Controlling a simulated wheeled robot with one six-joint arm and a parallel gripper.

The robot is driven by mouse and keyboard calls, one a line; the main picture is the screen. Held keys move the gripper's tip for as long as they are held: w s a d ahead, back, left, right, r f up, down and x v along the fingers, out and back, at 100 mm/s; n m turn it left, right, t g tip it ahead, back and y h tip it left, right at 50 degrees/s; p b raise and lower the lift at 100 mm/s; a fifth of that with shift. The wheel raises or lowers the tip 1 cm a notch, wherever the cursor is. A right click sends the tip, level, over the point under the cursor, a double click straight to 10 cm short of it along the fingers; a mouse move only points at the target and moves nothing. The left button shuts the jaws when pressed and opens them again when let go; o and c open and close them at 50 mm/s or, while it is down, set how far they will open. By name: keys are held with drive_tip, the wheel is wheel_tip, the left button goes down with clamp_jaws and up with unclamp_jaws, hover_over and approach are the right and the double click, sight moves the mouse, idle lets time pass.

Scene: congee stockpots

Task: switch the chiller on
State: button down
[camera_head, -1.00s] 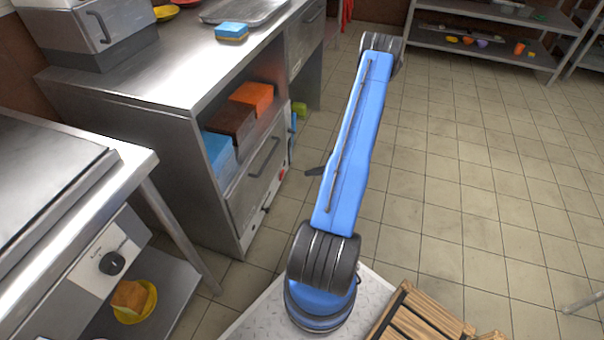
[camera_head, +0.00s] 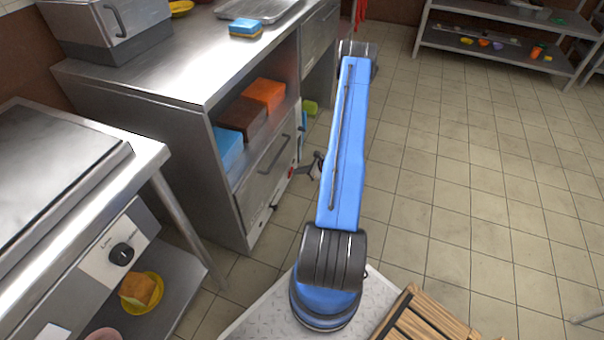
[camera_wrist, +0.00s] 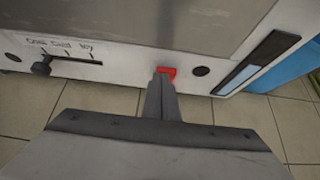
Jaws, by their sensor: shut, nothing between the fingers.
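The chiller (camera_head: 262,182) is a metal-fronted unit with a bar handle, under the steel counter in the head view. Its light control strip fills the upper part of the wrist view (camera_wrist: 125,73). A small red switch (camera_wrist: 167,71) sits on that strip. My gripper (camera_wrist: 160,82) is shut and empty, its fingertips right at the switch, overlapping its lower left part. I cannot tell whether they touch it or which way it is set. In the head view my gripper (camera_head: 298,170) is beside the chiller front, partly hidden by my arm.
The strip also carries a slider (camera_wrist: 42,68) with a printed scale, a round black part (camera_wrist: 201,71) and a dark slot (camera_wrist: 257,62). Blue, brown and orange blocks (camera_head: 243,118) fill the shelf above. A griddle unit (camera_head: 110,255) stands at left. Tiled floor (camera_head: 450,200) is open at right.

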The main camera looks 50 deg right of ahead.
drive_tip(key=shift+w, duration=0.1)
drive_tip(key=shift+w+a+r+g, duration=0.25)
drive_tip(key=shift+w+g, duration=0.25)
drive_tip(key=shift+g, duration=0.2)
drive_tip(key=shift+r, duration=0.1)
drive_tip(key=shift+r, duration=0.7)
